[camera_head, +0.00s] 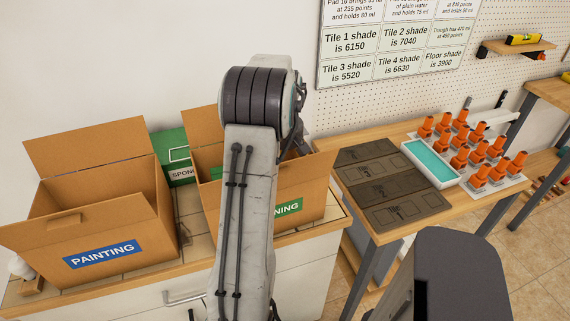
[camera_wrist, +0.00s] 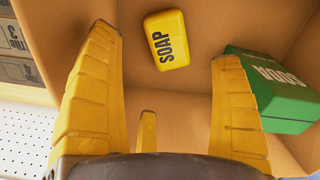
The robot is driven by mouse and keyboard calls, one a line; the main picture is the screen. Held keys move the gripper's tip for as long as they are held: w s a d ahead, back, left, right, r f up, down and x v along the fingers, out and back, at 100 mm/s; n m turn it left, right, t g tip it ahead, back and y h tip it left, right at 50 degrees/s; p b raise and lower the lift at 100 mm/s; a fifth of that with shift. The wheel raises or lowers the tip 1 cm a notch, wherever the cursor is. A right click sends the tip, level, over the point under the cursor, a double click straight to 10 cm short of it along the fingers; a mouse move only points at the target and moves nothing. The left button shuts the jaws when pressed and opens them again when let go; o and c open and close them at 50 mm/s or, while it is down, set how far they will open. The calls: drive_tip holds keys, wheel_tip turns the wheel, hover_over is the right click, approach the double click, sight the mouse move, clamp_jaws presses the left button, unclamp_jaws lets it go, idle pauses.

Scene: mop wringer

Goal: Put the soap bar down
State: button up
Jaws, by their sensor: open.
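The yellow soap bar (camera_wrist: 166,40), lettered SOAP, lies on the brown cardboard floor inside a box in the wrist view. My gripper (camera_wrist: 164,44) has its yellow fingers spread wide, with the soap bar showing past the gap between their tips. The fingers appear apart from the bar. In the head view my arm hides the gripper and the soap. The arm reaches over the open cardboard box (camera_head: 315,199) whose green label ends in NING.
A green box (camera_wrist: 272,90) stands right of the soap, near my right finger. In the head view, an open PAINTING box (camera_head: 105,217) stands left, with a green box (camera_head: 176,147) behind. A workbench (camera_head: 470,205) at right holds dark tiles (camera_head: 385,185), a turquoise-filled tray (camera_head: 445,180) and orange objects (camera_head: 460,155).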

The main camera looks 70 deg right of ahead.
drive_tip(key=shift+r+b, duration=0.55)
drive_tip(key=shift+r, duration=1)
drive_tip(key=shift+r, duration=0.1)
